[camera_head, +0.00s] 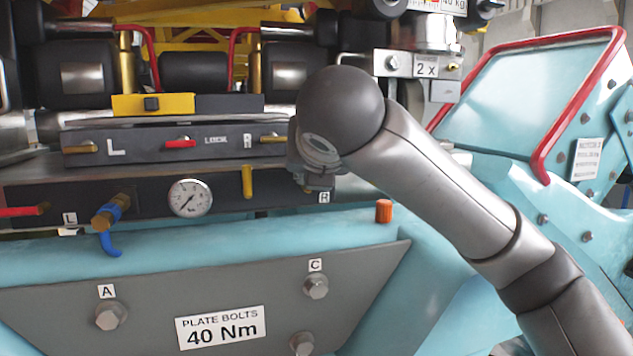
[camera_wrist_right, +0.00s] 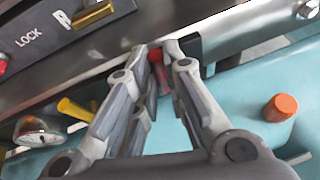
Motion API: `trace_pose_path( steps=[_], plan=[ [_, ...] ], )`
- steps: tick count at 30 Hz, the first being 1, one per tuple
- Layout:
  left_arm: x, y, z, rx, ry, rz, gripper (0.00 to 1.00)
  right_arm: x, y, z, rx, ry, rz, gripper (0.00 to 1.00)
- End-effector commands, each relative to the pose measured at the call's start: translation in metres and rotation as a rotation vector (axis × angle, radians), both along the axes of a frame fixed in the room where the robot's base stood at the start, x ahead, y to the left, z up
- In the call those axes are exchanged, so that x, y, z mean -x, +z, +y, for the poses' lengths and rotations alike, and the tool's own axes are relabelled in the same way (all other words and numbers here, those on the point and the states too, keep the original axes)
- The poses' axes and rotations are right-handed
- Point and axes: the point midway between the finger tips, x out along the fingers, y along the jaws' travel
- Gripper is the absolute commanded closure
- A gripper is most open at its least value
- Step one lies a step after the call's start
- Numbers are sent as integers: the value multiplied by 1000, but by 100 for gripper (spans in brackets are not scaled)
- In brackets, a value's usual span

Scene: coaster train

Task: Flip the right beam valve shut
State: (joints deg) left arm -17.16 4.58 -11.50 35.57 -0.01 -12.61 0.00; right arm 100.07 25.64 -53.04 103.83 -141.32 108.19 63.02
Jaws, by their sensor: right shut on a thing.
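In the right wrist view, my right gripper (camera_wrist_right: 160,54) has its fingertips closed around a small red handle (camera_wrist_right: 160,76) under the edge of the dark panel. I take this to be the right beam valve's handle. In the head view, the right gripper (camera_head: 312,168) is mostly hidden behind my own wrist, just above the R label (camera_head: 324,197). The valve and its handle are hidden there, so its angle is hard to tell. My left gripper is in neither view.
A gauge (camera_head: 190,197) and a yellow lever (camera_head: 247,181) are left of the gripper. A blue tap (camera_head: 110,222) and a red lever (camera_head: 24,211) are further left. An orange cap (camera_head: 384,211) stands close to the right, above a grey bolted plate (camera_head: 150,292).

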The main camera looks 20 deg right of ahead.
Motion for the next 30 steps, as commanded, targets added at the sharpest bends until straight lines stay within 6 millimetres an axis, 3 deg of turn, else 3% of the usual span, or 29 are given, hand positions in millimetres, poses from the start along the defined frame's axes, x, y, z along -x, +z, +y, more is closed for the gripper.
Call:
trace_pose_path(
  steps=[7,23,24,26,30],
  plan=[
    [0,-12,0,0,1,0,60,0,-3,4,88,1,1,100],
    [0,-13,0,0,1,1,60,0,-3,5,113,2,2,100],
    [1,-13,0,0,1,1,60,0,-3,6,113,2,2,87],
    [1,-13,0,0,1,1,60,0,-3,6,113,3,2,80],
    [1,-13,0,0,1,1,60,0,-2,5,111,2,0,80]
  ],
)
